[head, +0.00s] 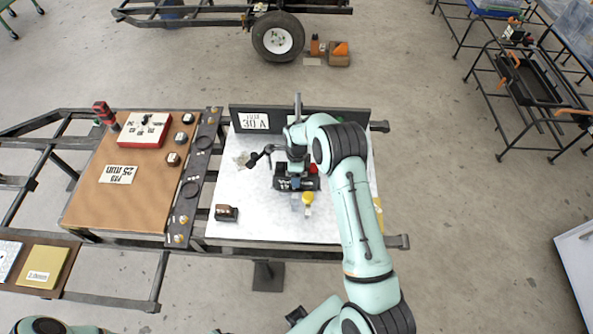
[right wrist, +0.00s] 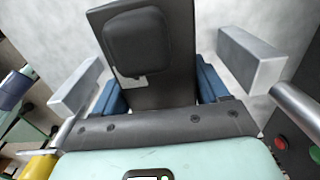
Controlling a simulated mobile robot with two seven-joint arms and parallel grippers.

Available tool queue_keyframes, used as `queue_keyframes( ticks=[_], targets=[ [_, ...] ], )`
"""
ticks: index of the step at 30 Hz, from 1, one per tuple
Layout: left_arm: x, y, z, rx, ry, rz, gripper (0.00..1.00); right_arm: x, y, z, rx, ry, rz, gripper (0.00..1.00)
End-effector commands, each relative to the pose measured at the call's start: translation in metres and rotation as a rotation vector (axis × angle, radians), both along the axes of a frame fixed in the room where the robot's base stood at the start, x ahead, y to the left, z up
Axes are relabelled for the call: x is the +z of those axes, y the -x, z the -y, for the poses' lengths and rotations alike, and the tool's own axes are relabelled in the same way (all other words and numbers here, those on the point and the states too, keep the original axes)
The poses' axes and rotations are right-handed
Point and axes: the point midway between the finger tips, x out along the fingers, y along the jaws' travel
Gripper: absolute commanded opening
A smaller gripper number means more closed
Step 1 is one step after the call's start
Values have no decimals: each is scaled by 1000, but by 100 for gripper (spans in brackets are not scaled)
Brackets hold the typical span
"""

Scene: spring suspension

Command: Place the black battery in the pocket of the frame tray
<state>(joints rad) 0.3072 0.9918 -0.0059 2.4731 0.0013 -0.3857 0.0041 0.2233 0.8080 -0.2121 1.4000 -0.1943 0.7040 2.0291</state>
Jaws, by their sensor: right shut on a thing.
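In the head view my right gripper (head: 296,178) points down over the white table, at a dark frame tray (head: 313,184). In the right wrist view the blue fingers of my right gripper (right wrist: 158,88) stand either side of a black block, which I take as the black battery (right wrist: 178,70). The gripper is shut on it. A rounded black pad (right wrist: 138,42) shows at its upper part. Pale metal blocks (right wrist: 252,62) stand outside both fingers. My gripper hides the pocket, so I cannot tell how the battery sits to it. My left gripper is not in view.
On the white table (head: 240,190) are a small dark block (head: 226,213), a yellow knob (head: 308,197) and a red knob (head: 313,168). A dark back panel (head: 300,117) edges the table. A brown board (head: 95,200) with a red-white box (head: 145,130) lies left.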

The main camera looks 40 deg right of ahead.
Motion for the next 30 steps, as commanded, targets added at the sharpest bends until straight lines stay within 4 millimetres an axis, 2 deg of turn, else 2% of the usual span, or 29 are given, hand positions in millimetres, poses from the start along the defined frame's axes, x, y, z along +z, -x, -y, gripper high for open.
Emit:
queue_keyframes(
  ticks=[4,5,6,7,15,19,23,30],
  targets=[
    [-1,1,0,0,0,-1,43,2,-3,0,0,3,9,0],
    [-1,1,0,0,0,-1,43,-2,0,0,0,0,0,80],
    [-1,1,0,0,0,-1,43,-2,0,0,0,0,0,93],
    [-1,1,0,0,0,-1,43,-2,0,0,0,0,0,99],
    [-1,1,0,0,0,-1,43,-1,0,0,0,0,0,99],
    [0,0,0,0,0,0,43,8,-1,0,0,1,3,99],
    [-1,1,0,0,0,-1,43,30,-1,0,0,0,5,99],
    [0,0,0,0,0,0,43,83,-1,0,1,2,4,99]
  ],
)
